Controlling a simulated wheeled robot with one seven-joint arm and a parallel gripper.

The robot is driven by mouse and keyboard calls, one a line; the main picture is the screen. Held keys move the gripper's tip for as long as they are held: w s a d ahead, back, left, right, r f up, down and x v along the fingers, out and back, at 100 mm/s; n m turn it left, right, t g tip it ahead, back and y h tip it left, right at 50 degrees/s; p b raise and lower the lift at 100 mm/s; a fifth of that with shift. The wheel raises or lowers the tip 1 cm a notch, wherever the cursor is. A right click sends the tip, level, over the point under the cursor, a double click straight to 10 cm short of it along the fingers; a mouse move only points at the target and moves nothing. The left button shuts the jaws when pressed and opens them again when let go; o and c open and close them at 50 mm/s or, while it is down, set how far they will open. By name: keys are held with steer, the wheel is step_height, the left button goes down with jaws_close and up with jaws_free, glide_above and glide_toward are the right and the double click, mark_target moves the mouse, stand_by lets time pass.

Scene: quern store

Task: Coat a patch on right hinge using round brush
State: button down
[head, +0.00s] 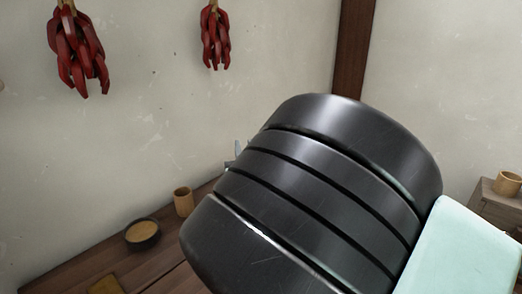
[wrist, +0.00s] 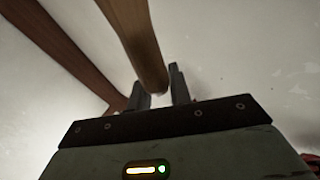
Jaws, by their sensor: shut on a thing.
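In the wrist view my gripper (wrist: 159,88) is shut on a wooden handle (wrist: 143,42), which I take to be the round brush. The handle runs up out of the top of the picture, so its bristles are not seen. In the head view my dark arm fills the middle and hides the held brush and nearly all of the gripper. I cannot make out the right hinge in either view.
A wooden table (head: 60,278) stands at lower left with a dark bowl (head: 142,235) of tan stuff and a wooden cup (head: 184,202). Another cup (head: 507,184) stands at right. Red pepper bunches (head: 78,55) hang on the pale wall, left of a dark post (head: 353,45).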

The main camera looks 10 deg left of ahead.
steer(key=shift+w+d, duration=0.1)
steer(key=shift+d, duration=0.1)
steer(key=s+a+b, duration=0.2)
steer(key=s, duration=0.4)
stand_by(0.9)
steer(key=shift+s+a, duration=0.1)
steer(key=shift+r+p, duration=1)
steer(key=shift+r, duration=2)
steer(key=shift+r, duration=0.15)
step_height(320, 180, up, 3)
steer(key=shift+f+p, duration=0.15)
steer(key=shift+p, duration=0.25)
